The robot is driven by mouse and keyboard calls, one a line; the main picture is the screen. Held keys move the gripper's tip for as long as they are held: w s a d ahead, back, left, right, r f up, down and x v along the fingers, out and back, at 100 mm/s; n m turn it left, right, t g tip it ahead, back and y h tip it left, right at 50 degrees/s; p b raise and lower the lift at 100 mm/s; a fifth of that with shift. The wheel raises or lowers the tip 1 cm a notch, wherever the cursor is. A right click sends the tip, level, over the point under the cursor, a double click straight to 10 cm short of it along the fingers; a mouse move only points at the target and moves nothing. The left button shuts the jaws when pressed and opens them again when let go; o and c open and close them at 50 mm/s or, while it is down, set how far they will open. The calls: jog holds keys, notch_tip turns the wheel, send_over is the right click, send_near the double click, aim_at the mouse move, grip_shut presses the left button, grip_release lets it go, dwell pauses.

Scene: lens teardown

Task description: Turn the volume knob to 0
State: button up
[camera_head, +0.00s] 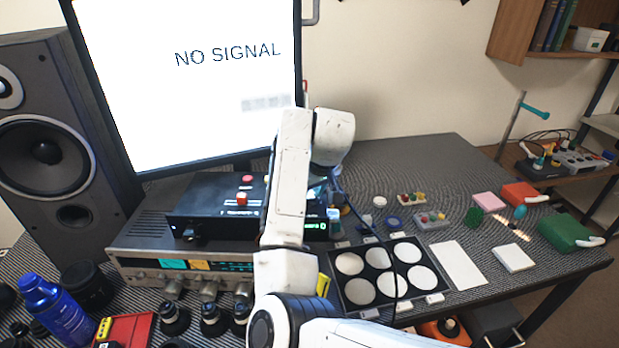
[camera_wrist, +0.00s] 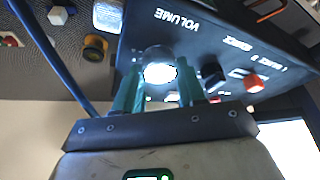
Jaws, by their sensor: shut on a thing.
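The volume knob (camera_wrist: 158,72) shows in the wrist view as a round knob with a bright white face, beside the upside-down word VOLUME on a black panel (camera_wrist: 222,58). My gripper (camera_wrist: 158,88) has its two teal fingers on either side of the knob and is shut on it. The knob's pointer mark cannot be made out. In the head view, the black box (camera_head: 217,226) sits on a silver receiver (camera_head: 140,238). My arm covers the knob there. A small green readout (camera_head: 317,226) shows beside my arm, partly hidden.
A black knob (camera_wrist: 212,74) and an orange knob (camera_wrist: 254,83) sit near the volume knob on the same panel. A monitor (camera_head: 190,110) reading NO SIGNAL stands behind. A speaker (camera_head: 60,110) is at left. A black tray with white discs (camera_head: 385,305) lies at right.

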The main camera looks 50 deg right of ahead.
jog(key=shift+n+y+p, duration=0.5)
jog(key=shift+n+p, duration=0.7)
jog(key=shift+p, duration=0.05)
jog(key=shift+f, duration=0.1)
jog(key=o, duration=1.1)
jog(key=shift+c, duration=0.2)
jog(key=p+v, duration=0.2)
jog(key=v, duration=0.9)
jog(key=shift+d+f, duration=0.1)
